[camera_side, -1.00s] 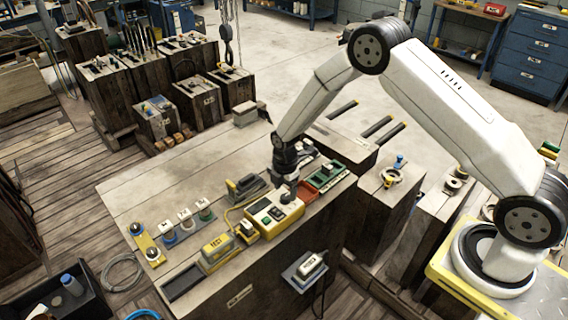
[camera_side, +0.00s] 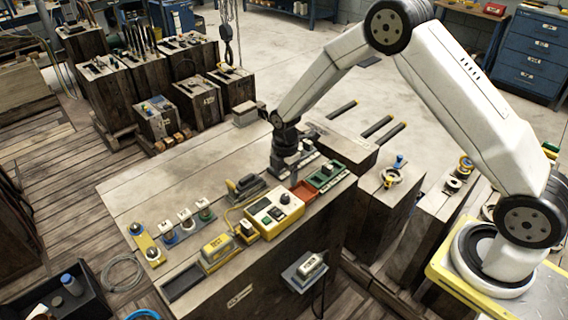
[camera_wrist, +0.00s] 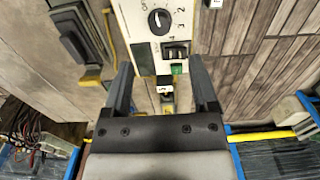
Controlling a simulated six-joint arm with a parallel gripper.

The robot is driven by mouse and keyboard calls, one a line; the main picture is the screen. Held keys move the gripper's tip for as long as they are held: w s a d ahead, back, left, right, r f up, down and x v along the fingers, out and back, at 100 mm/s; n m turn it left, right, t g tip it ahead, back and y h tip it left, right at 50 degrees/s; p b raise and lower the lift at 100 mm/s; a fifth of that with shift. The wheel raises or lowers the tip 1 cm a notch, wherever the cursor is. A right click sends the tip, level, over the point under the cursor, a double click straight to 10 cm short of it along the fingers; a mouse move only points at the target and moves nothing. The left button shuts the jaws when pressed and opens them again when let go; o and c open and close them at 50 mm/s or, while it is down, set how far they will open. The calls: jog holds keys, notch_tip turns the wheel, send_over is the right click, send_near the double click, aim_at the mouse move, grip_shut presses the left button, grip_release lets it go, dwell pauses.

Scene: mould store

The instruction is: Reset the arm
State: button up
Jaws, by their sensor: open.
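My gripper (camera_side: 284,172) is above the bench's back right part in the side view, pointing down behind the yellow tester box (camera_side: 275,213). Its fingertips are small and partly lost against the dark parts behind. In the wrist view my gripper (camera_wrist: 161,64) shows two dark fingers spread wide apart, with nothing clearly held between them. The tester's pale face with a black dial (camera_wrist: 158,21) lies ahead of the fingers. A switch with a green patch (camera_wrist: 177,68) shows between them, apparently farther off.
The wooden bench (camera_side: 150,190) carries a yellow TEST box (camera_side: 217,250), several socket-like pieces, a red tray (camera_side: 303,192) and a green unit (camera_side: 327,175). A pedestal with a yellow ring (camera_side: 391,176) stands right. The bench's back left is mostly clear.

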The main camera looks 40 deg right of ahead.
jog(key=s+r+m+t, duration=0.1)
jog(key=s+r+m, duration=0.5)
jog(key=s+m, duration=0.3)
jog(key=s+r+m+t, duration=0.1)
jog(key=s+r+m, duration=0.6)
jog(key=s+m, duration=0.2)
jog(key=s+d, duration=0.1)
jog(key=s, duration=0.1)
jog(key=shift+s+t, duration=0.3)
jog(key=shift+s, duration=0.1)
